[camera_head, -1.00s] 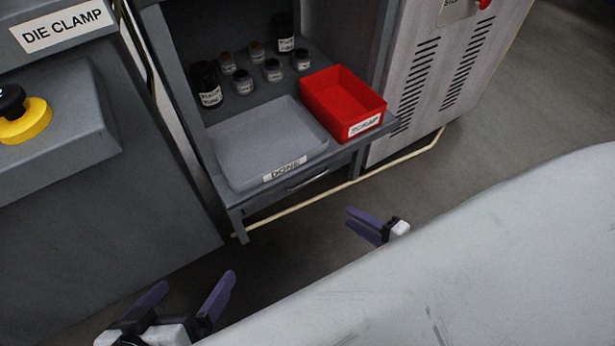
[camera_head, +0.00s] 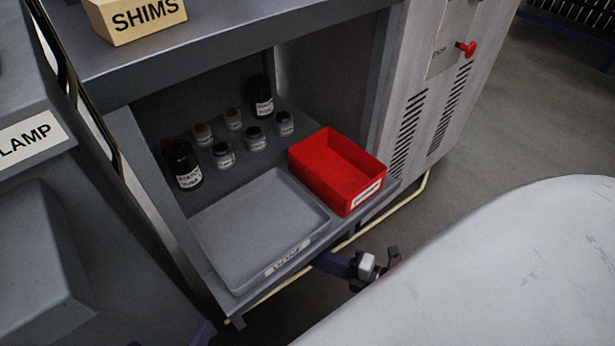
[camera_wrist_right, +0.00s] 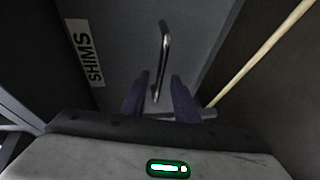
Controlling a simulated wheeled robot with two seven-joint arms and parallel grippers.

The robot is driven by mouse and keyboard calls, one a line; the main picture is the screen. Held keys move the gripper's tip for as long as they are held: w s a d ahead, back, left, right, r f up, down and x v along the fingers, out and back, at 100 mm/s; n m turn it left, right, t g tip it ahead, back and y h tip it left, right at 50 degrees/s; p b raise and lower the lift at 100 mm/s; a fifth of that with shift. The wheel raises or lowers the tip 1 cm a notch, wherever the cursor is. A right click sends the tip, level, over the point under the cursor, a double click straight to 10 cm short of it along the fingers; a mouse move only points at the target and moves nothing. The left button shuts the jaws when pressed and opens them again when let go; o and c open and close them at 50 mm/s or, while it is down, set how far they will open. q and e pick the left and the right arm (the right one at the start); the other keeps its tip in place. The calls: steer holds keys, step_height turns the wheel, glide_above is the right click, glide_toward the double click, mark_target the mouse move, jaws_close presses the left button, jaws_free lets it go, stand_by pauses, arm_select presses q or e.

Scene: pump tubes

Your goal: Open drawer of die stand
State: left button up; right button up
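The die stand (camera_head: 125,75) is a grey open cabinet with a shelf. Its drawer front (camera_wrist_right: 125,45) shows in the right wrist view, grey with a white "SHIMS" label (camera_wrist_right: 85,53) and a silver bar handle (camera_wrist_right: 163,55). In the head view the shelf edge hides the drawer front. My right gripper (camera_wrist_right: 158,92) is open, its two purple fingers on either side of the handle's near end in the wrist picture; contact cannot be told. The right gripper (camera_head: 332,264) also shows beneath the shelf's front edge in the head view. Only a purple fingertip of my left gripper (camera_head: 204,333) shows.
On the shelf are a grey "DONE" tray (camera_head: 222,282), a red bin (camera_head: 335,190) and several jars (camera_head: 255,140). A yellow "SHIMS" box (camera_head: 140,20) sits on top. A vented cabinet (camera_head: 415,90) stands to the right, with a pale floor line (camera_head: 420,190) nearby.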

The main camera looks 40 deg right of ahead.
steer(key=shift+b+x, duration=0.3)
steer(key=shift+x, duration=1.35)
steer(key=shift+c, duration=0.3)
jaws_close()
